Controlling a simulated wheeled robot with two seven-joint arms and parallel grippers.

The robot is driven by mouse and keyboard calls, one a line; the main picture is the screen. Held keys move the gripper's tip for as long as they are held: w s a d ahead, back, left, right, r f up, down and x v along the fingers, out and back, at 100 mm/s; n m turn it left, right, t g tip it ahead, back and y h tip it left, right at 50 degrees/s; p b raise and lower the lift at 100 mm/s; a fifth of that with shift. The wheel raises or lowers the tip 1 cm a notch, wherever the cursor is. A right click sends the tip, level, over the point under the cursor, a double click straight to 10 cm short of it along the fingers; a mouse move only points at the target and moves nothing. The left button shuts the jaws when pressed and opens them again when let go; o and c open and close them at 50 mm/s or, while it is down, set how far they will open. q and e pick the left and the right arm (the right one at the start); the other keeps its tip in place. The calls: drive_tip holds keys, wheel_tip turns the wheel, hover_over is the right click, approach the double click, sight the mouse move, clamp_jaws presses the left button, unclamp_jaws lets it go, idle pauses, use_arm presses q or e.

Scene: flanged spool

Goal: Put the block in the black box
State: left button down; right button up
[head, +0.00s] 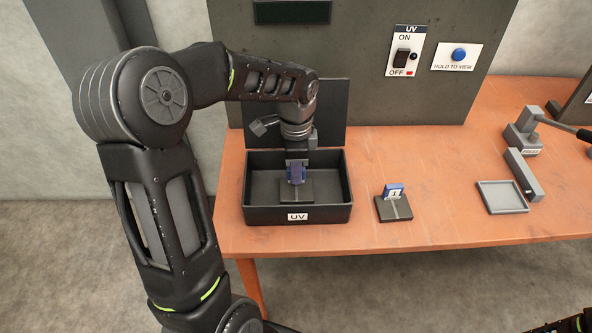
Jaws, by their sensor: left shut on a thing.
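The black box (255,212), marked UV, stands open on the table with its lid (330,110) raised behind it. The gripper's fingers hide part of the block. My right gripper is not in view.
Farther right are a grey tray (502,197) and a lever device (522,135). Behind, a grey panel holds a UV switch (401,58) and a blue button (459,54).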

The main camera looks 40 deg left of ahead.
use_arm(q)
drive_tip(key=shift+f, duration=0.1)
drive_tip(key=shift+f, duration=0.15)
drive_tip(key=c, duration=1.4)
unclamp_jaws()
wheel_tip(320, 180, up, 12)
drive_tip(key=shift+r+p, duration=0.25)
drive_tip(key=shift+p, duration=0.15)
